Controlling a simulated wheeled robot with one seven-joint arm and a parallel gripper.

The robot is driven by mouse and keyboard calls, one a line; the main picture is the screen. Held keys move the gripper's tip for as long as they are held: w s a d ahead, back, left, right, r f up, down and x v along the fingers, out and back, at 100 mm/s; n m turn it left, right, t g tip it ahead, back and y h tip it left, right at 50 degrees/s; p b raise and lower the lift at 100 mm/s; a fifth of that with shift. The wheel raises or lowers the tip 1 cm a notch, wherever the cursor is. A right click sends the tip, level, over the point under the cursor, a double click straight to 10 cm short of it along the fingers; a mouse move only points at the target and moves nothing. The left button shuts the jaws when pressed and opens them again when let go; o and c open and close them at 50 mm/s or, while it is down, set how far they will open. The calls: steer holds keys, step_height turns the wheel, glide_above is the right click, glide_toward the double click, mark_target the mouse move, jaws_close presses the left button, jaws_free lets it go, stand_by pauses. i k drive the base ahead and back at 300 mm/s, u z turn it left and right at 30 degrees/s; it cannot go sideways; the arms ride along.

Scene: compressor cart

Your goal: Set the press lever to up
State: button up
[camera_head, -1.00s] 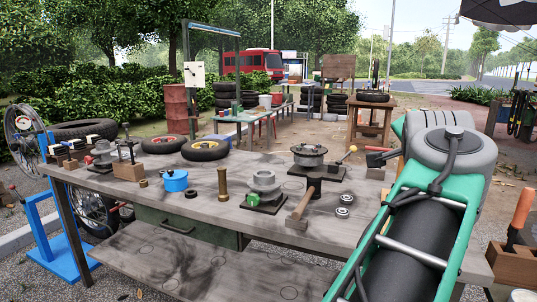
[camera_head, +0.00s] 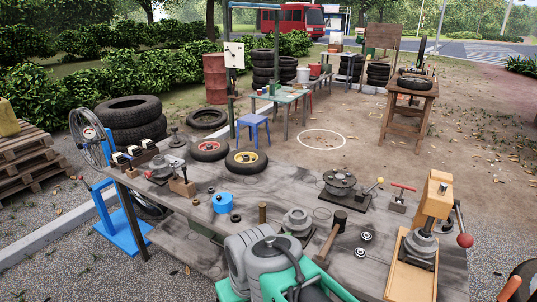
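A press-like stand (camera_head: 437,192) with a tan upright and a tan base is at the right end of the workbench. A grey stepped part (camera_head: 422,245) is at its front. A dark lever with a red ball knob (camera_head: 465,240) is on its right side, and the knob hangs low, below the lever's upper end. I take this to be the press lever, but no label shows. My green and grey arm (camera_head: 270,258) covers the bottom middle of the view. My gripper is out of view.
The grey workbench (camera_head: 275,190) holds a blue pot (camera_head: 223,202), a hammer (camera_head: 330,238), a flanged hub (camera_head: 340,183) with a yellow-knobbed lever beside it, and a red T-handle tool (camera_head: 402,194). Tyres and small wheels lie behind. Open dirt ground is beyond the bench.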

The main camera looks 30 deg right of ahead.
mark_target(464, 240)
steer(key=z, duration=2.15)
steer(key=k, duration=0.35)
steer(key=u, duration=1)
steer(key=k, duration=1)
steer(key=u, duration=1)
steer(key=i, duration=1)
steer(key=z, duration=0.85)
steer(key=i, duration=0.85)
steer(key=z, duration=1)
